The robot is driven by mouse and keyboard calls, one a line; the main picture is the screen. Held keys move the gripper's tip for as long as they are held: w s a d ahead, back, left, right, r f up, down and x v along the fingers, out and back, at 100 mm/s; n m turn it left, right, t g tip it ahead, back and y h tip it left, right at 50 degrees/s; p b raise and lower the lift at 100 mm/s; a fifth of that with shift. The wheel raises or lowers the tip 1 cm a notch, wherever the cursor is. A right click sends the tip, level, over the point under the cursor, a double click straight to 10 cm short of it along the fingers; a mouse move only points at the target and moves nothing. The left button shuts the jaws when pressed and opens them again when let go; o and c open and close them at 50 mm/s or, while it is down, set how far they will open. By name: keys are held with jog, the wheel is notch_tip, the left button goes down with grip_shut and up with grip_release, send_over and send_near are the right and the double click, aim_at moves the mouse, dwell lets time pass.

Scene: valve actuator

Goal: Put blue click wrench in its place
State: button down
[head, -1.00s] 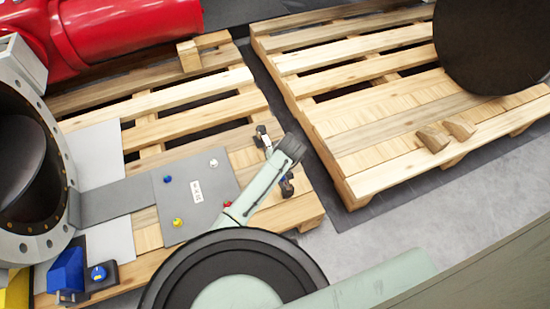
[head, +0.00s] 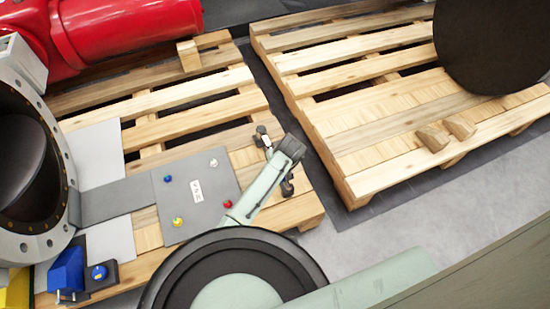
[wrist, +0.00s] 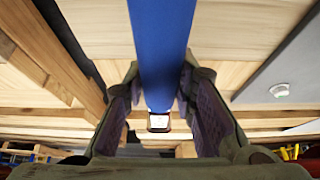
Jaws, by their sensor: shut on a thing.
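The blue click wrench (wrist: 163,50) fills the upper middle of the wrist view as a long blue bar, with a dark square end and a light face at its lower tip. My gripper (wrist: 160,80) is shut on it, one finger on each side. In the head view my arm reaches over the near right of the left pallet, and its wrist hides most of the gripper. Small dark parts show on both sides of the wrist; I cannot tell which belong to the wrench. A grey plate (head: 198,194) with blue, white, yellow and red knobs lies left of the wrist.
The left pallet (head: 190,105) carries the plate, a flanged valve body (head: 67,190), a blue block (head: 67,270) and a dark block with a blue knob (head: 103,280). A red cylinder (head: 130,30) lies behind. The right pallet (head: 370,120) holds small wooden blocks (head: 433,138) and a dark round thing (head: 490,45).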

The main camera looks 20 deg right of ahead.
jog(key=shift+f+b, duration=0.5)
jog(key=shift+f, duration=0.3)
jog(key=c, duration=1.2)
grip_release()
jog(key=shift+c, duration=0.2)
jog(key=shift+f, duration=0.1)
